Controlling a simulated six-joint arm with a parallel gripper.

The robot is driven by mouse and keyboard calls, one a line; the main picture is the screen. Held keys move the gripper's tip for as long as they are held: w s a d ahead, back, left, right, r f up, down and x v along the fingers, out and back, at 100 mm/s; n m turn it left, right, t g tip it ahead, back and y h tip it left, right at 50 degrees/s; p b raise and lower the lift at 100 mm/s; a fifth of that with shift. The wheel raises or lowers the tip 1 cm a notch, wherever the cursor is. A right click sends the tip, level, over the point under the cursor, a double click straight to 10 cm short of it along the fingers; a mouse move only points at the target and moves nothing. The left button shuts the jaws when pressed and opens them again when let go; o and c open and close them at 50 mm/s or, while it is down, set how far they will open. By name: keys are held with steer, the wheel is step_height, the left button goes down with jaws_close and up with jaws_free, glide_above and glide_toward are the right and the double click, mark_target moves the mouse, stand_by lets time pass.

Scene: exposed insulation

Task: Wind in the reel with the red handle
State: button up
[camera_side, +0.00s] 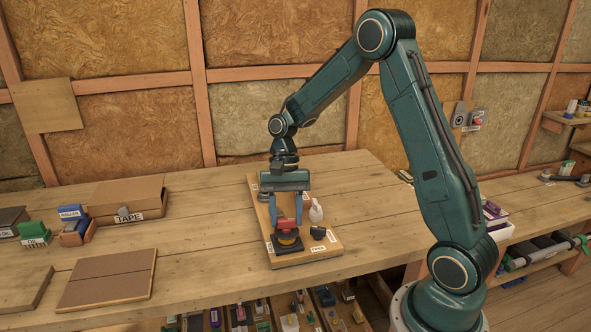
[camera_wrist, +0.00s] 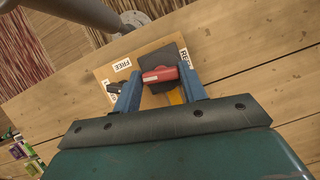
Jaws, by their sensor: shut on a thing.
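The reel (camera_side: 289,239) stands on a light wooden board on the bench, with a dark body and a yellow part. Its red handle (camera_side: 287,224) is on top. My gripper (camera_side: 286,219) points down over the reel, with its blue fingers on either side of the red handle. In the wrist view the red handle (camera_wrist: 160,74) sits between the fingertips of my gripper (camera_wrist: 160,72), which is shut on it. A dark block (camera_wrist: 168,56) lies just beyond the handle there. The fingers hide part of the reel.
The wooden board (camera_side: 296,259) also carries a white bottle (camera_side: 316,211) and a small black part (camera_side: 317,233) close to the right finger. A label reading FREE (camera_wrist: 122,65) is on the board.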

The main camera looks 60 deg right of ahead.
steer(key=m+t, duration=0.1)
steer(key=m, duration=0.3)
steer(key=shift+s+d+m+t+y, duration=0.1)
steer(key=shift+m+t+y, duration=0.2)
steer(key=shift+m+t, duration=0.1)
steer(key=o, duration=1)
steer(key=shift+r, duration=0.15)
steer(key=v, duration=1.3)
steer(key=shift+d+r, duration=0.15)
steer(key=shift+r, duration=0.05)
steer(key=shift+r, duration=0.1)
